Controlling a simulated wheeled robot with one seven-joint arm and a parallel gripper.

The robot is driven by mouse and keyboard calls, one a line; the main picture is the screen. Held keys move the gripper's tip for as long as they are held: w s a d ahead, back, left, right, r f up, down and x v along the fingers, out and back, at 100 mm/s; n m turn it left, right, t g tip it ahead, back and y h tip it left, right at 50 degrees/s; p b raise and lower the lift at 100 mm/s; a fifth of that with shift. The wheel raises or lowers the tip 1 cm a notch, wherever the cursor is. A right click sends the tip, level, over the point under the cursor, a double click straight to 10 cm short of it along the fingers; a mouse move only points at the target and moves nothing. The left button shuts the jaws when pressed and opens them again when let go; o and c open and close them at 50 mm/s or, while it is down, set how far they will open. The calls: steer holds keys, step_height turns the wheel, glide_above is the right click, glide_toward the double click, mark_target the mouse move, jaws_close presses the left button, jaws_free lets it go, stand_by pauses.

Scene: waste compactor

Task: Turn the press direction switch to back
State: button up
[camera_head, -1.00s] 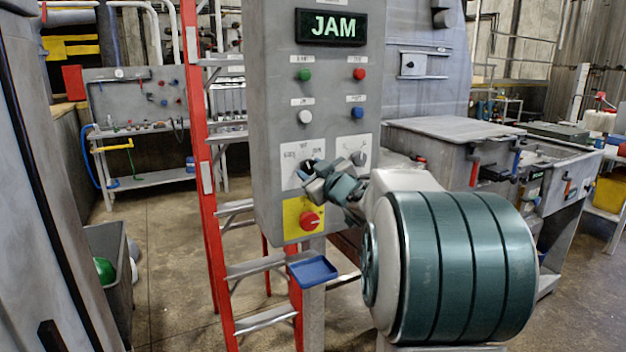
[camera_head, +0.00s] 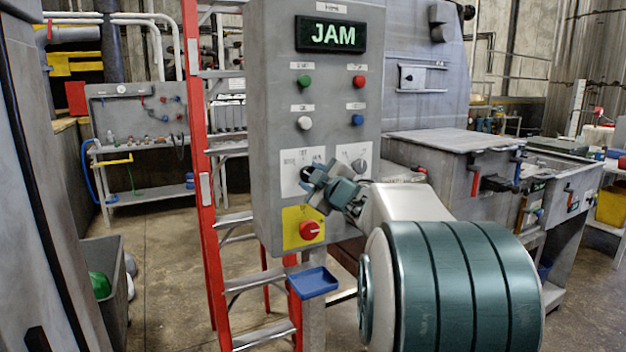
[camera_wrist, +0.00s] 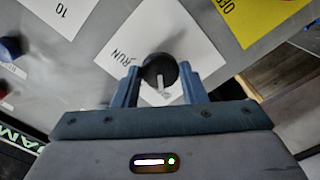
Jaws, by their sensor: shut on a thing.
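A grey control panel (camera_head: 275,110) stands in front of me with a lit JAM sign (camera_head: 332,34). In the wrist view the plate (camera_wrist: 150,35) carries the word RUN beside a round black switch knob (camera_wrist: 158,68) with a pale pointer mark. My gripper (camera_wrist: 158,84) has one finger on each side of this knob and is shut on it. In the head view my gripper (camera_head: 316,182) covers the knob. Other position labels are hidden or unreadable.
A second white plate with a dial (camera_head: 358,160) is close to the right. A red knob on a yellow plate (camera_head: 309,230) is just below. Green, red, white and blue buttons sit above. A red ladder (camera_head: 200,150) stands behind, and a blue tray (camera_head: 313,282) is below.

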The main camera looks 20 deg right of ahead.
steer(key=shift+f, duration=0.1)
steer(key=o, duration=1)
steer(key=shift+s, duration=0.15)
steer(key=s, duration=1.3)
steer(key=shift+s+d+b, duration=0.15)
steer(key=shift+s+b, duration=0.15)
